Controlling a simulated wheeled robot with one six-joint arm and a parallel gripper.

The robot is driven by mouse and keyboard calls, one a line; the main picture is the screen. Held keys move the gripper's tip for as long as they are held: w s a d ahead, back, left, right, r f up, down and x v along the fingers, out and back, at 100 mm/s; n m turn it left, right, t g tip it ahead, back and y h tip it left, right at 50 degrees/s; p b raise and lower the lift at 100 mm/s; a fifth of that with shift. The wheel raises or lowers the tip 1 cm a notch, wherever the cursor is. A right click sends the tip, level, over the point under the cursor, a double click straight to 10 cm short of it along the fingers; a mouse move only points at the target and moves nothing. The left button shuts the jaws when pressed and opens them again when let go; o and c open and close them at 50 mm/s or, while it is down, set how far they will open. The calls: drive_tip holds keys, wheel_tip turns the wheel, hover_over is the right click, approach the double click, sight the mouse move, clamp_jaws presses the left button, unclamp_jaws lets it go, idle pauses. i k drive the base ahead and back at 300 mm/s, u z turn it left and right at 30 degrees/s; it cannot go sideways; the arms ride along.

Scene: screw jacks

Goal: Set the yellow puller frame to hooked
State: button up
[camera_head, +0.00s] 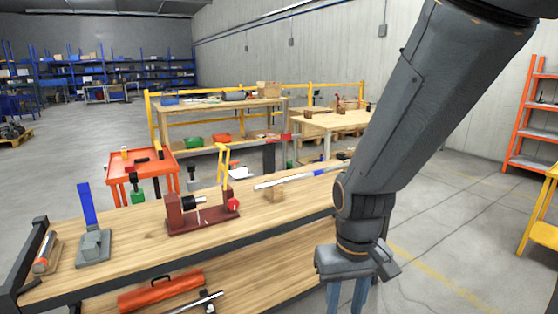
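The yellow puller frame (225,160) is a thin bracket standing up at the right part of a dark red fixture (203,222) on the wooden workbench. The fixture carries a black cylinder (192,202) on a shaft and a bright red knob (233,205) at its right end. The frame's lower end is close to the knob; I cannot tell whether it is hooked on anything. My gripper (346,297) points down at the bottom, right of the fixture and well apart from it. Its two fingers stand apart with a gap between them; their tips are cut off by the picture edge.
A grey block with a blue lever (88,205) stands left on the workbench (140,240). A wooden block (274,195) with a grey bar (290,180) lies right of the fixture. An orange toolbox (160,292) is on the lower shelf. Open floor lies right.

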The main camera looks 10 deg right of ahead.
sight(225, 169)
drive_tip(key=z, duration=1.25)
drive_tip(key=i, duration=2.1)
drive_tip(key=u, duration=3.05)
drive_tip(key=k, duration=0.45)
drive_tip(key=z, duration=0.85)
drive_tip(key=i, duration=0.65)
drive_tip(key=u, duration=0.05)
